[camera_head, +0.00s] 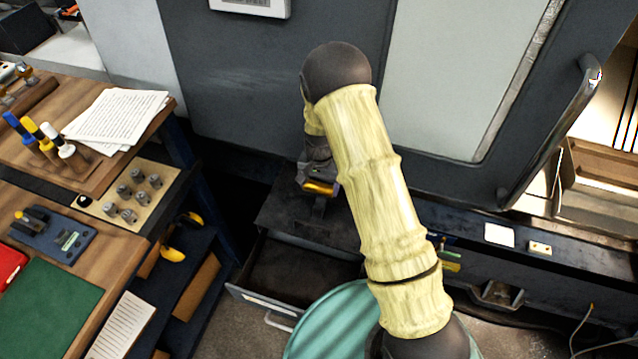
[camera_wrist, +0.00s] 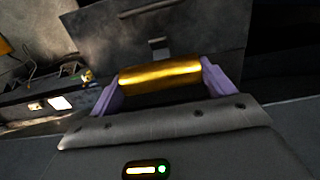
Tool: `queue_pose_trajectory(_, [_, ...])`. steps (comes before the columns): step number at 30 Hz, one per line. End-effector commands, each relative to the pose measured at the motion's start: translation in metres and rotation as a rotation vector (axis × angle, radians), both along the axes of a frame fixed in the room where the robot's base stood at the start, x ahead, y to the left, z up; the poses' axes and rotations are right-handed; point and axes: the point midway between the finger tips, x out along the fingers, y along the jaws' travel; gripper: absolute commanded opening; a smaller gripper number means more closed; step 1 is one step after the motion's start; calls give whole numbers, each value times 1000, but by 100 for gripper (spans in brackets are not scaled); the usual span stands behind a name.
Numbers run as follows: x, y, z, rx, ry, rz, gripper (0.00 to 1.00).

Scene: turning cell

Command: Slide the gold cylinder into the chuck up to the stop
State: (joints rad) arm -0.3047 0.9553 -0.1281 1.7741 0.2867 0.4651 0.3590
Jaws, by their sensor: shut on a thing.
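The gold cylinder (camera_wrist: 160,75) is held crosswise between the two purple fingers of my gripper (camera_wrist: 160,78) in the wrist view. In the head view the cylinder (camera_head: 318,187) shows as a small gold piece under my gripper (camera_head: 318,182), above a dark ledge at the front of the machine. It appears apart from the surfaces around it, though the exact height is hard to tell. The chuck cannot be made out in either view.
The large grey machine door (camera_head: 255,85) with its handle (camera_head: 550,135) stands behind my arm. An open drawer (camera_head: 300,275) lies below my gripper. A wooden bench with papers (camera_head: 115,115), a tan block of grey parts (camera_head: 135,190) and a green mat (camera_head: 45,305) is at left.

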Motion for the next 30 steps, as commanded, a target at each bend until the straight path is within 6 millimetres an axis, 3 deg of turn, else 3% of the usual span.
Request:
queue_pose_trajectory(24, [0,0,-65,0,0,0,52])
queue_pose_trajectory(30, [0,0,-72,0,0,0,52])
